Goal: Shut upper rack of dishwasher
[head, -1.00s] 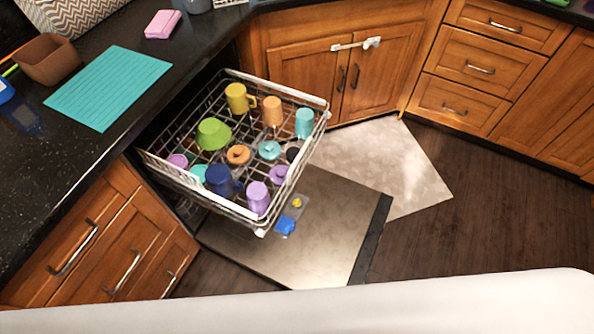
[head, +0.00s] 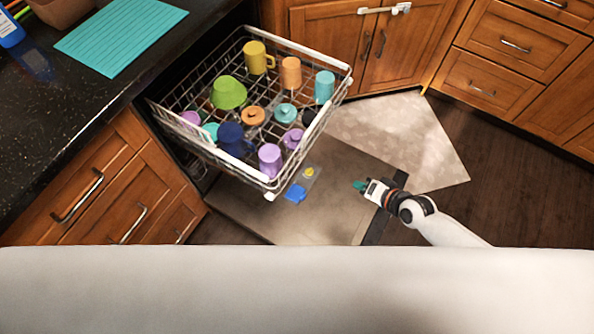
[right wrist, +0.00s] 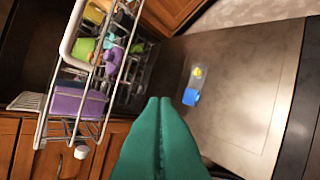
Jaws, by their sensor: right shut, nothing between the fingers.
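The upper rack (head: 328,108) of the dishwasher is pulled out over the lowered door (head: 240,203) in the head view. It holds several cups and small dishes, among them a yellow mug (head: 258,57), a dark blue mug (head: 231,138) and a green bowl (head: 228,92). My right gripper (head: 359,185) is to the right of the rack, apart from it, over the door's outer end. Its green fingers (right wrist: 160,135) are shut and empty in the right wrist view, with the rack (right wrist: 75,30) at upper left. My left gripper is not in view.
A black counter (head: 60,120) with a turquoise mat (head: 120,35) lies at left above wooden drawers (head: 95,190). An open detergent compartment with a blue piece (head: 295,193) is on the door. Cabinets (head: 350,45) stand behind. Dark floor (head: 480,140) is clear at right.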

